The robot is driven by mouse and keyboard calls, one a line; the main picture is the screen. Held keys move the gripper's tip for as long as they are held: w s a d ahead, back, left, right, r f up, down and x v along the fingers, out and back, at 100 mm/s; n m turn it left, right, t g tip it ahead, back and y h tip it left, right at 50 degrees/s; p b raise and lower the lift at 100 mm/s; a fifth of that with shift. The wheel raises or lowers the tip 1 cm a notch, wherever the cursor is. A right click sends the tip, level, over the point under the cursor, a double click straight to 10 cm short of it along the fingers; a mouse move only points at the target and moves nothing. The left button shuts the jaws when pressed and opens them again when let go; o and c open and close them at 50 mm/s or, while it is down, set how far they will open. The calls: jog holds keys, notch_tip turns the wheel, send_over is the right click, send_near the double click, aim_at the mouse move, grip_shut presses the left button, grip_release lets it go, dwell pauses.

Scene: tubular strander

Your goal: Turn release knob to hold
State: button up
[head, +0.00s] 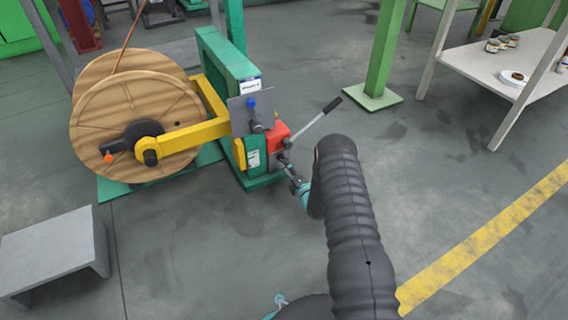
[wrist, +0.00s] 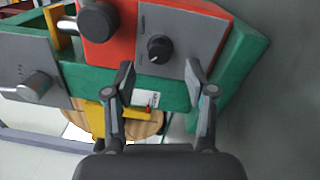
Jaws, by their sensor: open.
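A black knob (wrist: 160,48) with a light pointer mark sits on a grey plate on the red box (wrist: 110,45) in the wrist view; I take it to be the release knob. Any lettering around it is too small to read. My gripper (wrist: 162,80) is open and empty. Its two fingers point at the grey plate, one on each side below the knob, and appear apart from it. In the head view my gripper (head: 288,166) is small, just below the red box (head: 278,137); the knob cannot be made out there.
A lever (head: 314,121) with a black grip sticks out right of the red box. A grey plate with a blue-topped knob (head: 251,103) stands beside it. The yellow arm (head: 195,135) and wooden reel (head: 130,125) are left. A grey bench (head: 50,245) stands front left.

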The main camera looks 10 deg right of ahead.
jog(key=v, duration=0.7)
jog(key=shift+s, duration=0.3)
jog(key=shift+d, duration=0.1)
jog(key=w+d+r+m+g+h+p, duration=0.15)
jog(key=r+m, duration=0.25)
jog(key=r, duration=1.1)
jog(key=w+r+m+g+h+p, duration=0.2)
jog(key=w+r+m+h+p, duration=0.15)
jog(key=r, duration=1.15)
jog(key=s+r+m+g+h+p, duration=0.1)
jog(key=s+r+m+g+p, duration=0.15)
jog(key=s+r+m, duration=0.75)
jog(key=s+a+r+m+g+p, duration=0.1)
jog(key=s+r, duration=0.4)
jog(key=s, duration=0.7)
jog(key=s+a+r+m+g+p, duration=0.1)
jog(key=s+r, duration=0.4)
jog(key=s, duration=0.7)
jog(key=s+a+r+m+g+p, duration=0.1)
jog(key=s+a+r+m+g, duration=0.2)
jog(key=s, duration=0.9)
notch_tip(320, 180, up, 3)
jog(key=shift+s+f+m+g, duration=0.15)
jog(key=shift+s+m+g, duration=0.25)
jog(key=shift+m, duration=0.35)
